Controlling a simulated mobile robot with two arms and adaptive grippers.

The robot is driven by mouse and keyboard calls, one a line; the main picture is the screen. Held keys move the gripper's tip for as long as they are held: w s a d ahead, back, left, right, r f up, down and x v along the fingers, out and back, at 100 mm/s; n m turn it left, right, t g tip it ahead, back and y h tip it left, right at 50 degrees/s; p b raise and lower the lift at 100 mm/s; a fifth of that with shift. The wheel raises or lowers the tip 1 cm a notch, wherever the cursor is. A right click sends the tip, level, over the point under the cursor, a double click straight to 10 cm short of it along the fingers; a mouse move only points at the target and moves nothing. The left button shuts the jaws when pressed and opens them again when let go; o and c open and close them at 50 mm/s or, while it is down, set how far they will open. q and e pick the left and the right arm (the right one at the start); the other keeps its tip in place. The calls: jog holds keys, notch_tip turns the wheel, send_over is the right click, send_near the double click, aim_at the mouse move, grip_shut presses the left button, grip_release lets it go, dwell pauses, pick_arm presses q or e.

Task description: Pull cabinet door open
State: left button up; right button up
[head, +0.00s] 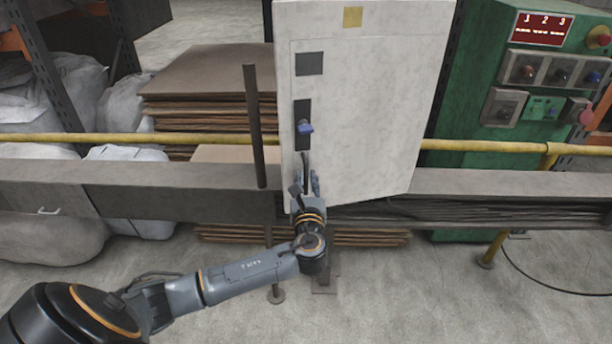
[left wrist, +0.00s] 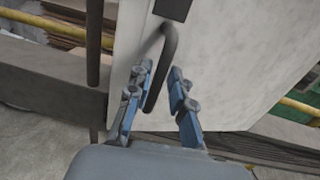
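The pale grey cabinet (head: 365,100) stands upright in the middle of the head view. Its door (head: 350,130) looks shut or nearly so; I cannot tell exactly. Near the left edge is a dark lock plate with a blue knob (head: 305,128). A dark bent handle (left wrist: 169,45) hangs down from the door in the left wrist view. My left gripper (head: 308,183) is at the lower left of the door. In the left wrist view its fingers (left wrist: 160,95) are apart, with the handle's lower end between them, nearer the left finger. Contact is unclear. My right gripper is not in view.
A dark upright post (head: 254,125) stands just left of the cabinet. A grey beam (head: 150,190) and yellow pipe (head: 90,138) run across. Stacked brown sheets (head: 210,75) and white sacks (head: 80,85) are at left, a green control box (head: 480,100) at right. Front floor is mostly clear.

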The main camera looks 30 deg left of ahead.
pick_arm(q)
jog(key=shift+x, duration=1)
grip_shut()
jog(key=shift+d+f, duration=0.1)
